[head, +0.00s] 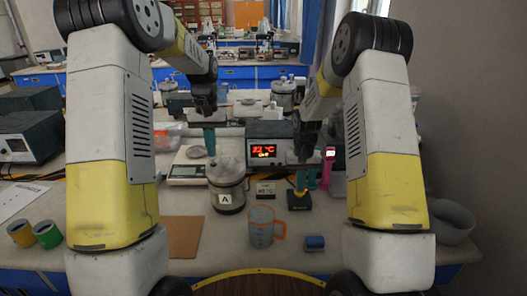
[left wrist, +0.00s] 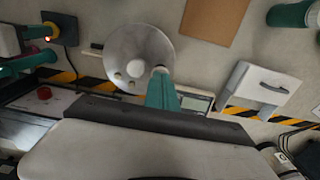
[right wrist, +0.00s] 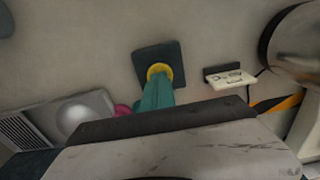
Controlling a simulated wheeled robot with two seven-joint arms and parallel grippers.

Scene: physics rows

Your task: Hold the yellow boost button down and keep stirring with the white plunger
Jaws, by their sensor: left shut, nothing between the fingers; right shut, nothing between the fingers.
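The yellow boost button (right wrist: 153,70) sits on a dark square base (right wrist: 172,53). In the head view it shows in front of the heater box (head: 301,192). My right gripper (head: 306,178) is shut and empty, pointing down with its teal fingertips at the button. I cannot tell whether the button is pressed. The metal vessel marked A (head: 226,178) stands left of it. In the left wrist view its round lid (left wrist: 125,45) has a pale white knob (left wrist: 135,68), probably the plunger top. My left gripper (left wrist: 160,71) is shut and empty, its tips over the lid's edge; contact is unclear.
A heater box with a lit orange display (head: 264,151) stands behind the vessel. A scale (head: 186,172) is left of the vessel. A grey bowl (head: 451,222) is right.

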